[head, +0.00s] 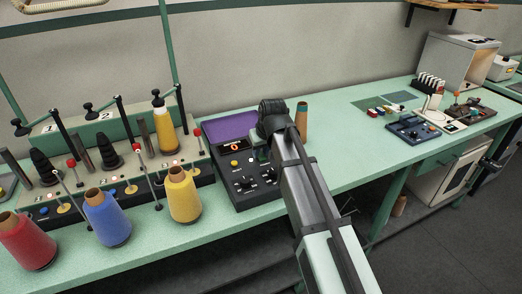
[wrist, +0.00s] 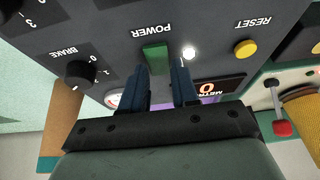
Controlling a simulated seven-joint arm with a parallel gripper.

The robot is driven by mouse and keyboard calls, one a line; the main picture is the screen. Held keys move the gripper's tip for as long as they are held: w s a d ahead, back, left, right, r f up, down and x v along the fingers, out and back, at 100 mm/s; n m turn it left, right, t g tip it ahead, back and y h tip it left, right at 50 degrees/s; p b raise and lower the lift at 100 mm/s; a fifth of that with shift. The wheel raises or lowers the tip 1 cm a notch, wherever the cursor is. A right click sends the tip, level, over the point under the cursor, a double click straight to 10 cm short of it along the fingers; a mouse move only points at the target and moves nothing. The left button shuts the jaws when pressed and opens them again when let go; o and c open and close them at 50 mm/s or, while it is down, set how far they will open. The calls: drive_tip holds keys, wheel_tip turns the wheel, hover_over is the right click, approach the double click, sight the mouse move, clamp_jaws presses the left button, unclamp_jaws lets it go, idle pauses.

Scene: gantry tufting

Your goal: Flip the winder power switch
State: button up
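The winder power switch (wrist: 154,56) is a green rocker under the label POWER, which appears upside down in the wrist view. A bright white lamp (wrist: 190,52) sits beside it on the dark control panel (wrist: 100,38). My gripper (wrist: 163,72) is close to the panel, its two dark blue fingers apart with nothing held between them. The left finger overlaps the switch's lower edge; I cannot tell whether it touches. In the head view the control box (head: 237,193) has a red digit display, and my arm hides its right side and the switch.
A yellow RESET button (wrist: 245,48) and a BRAKE knob (wrist: 80,74) flank the switch. Red, blue and yellow thread cones (head: 184,197) stand left of the box. A brown cone (head: 302,118) stands behind my arm.

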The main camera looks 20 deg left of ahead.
sight(262, 158)
clamp_jaws()
drive_tip(key=shift+w+a+g+h, duration=0.3)
drive_tip(key=shift+g+h, duration=0.7)
drive_tip(key=shift+f, duration=0.1)
drive_tip(key=shift+o, duration=2.3)
unclamp_jaws()
wheel_tip(262, 158, up, 14)
drive_tip(key=s+d, duration=0.1)
drive_tip(key=shift+s+d, duration=0.15)
drive_tip(key=shift+d, duration=0.05)
drive_tip(key=shift+f, duration=0.1)
